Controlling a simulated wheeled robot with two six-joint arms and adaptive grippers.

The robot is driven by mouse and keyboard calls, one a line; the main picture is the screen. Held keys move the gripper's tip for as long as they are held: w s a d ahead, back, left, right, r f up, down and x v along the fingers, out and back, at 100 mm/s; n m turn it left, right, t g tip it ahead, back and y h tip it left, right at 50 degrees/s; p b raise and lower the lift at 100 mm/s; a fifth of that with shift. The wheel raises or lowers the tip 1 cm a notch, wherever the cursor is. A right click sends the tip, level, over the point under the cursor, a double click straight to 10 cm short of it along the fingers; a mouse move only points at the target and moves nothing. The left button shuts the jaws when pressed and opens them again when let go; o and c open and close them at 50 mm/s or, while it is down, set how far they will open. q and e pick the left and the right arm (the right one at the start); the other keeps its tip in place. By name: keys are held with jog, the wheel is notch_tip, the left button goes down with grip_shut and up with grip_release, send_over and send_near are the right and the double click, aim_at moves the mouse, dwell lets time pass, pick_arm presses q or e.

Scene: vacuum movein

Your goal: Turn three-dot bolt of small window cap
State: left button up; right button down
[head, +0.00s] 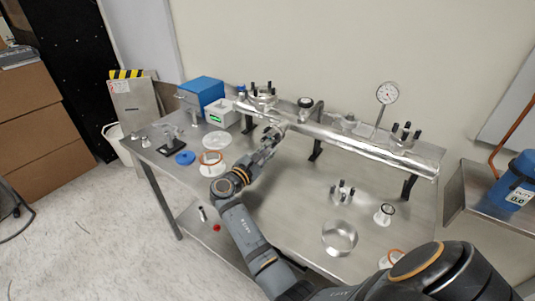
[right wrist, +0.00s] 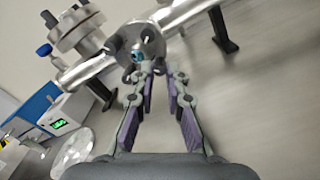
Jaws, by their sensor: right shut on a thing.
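The long silver chamber tube (head: 345,137) runs along the back of the steel table; it also shows in the right wrist view (right wrist: 90,68). My right gripper (head: 271,139) is at the tube's left part, at its front side. In the right wrist view, the fingertips (right wrist: 154,70) are at the small window cap (right wrist: 146,40), a round grey fitting with a bluish centre. The fingers are closed in on a dark bolt at the cap's lower edge. The fingertips hide most of this bolt, and its dot marks cannot be made out. My left gripper is not in view.
A flange with upright black bolts (head: 261,97) tops the tube's left end, and another (head: 404,134) its right. A pressure gauge (head: 387,94) stands behind. A blue box (head: 202,92), blue disc (head: 185,158), bolted piece (head: 342,192) and glass disc (head: 340,238) sit on the table.

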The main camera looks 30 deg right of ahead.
jog(key=shift+m, duration=0.6)
jog(key=shift+b, duration=0.3)
jog(key=c, duration=1.4)
grip_release()
jog(key=shift+o, duration=0.2)
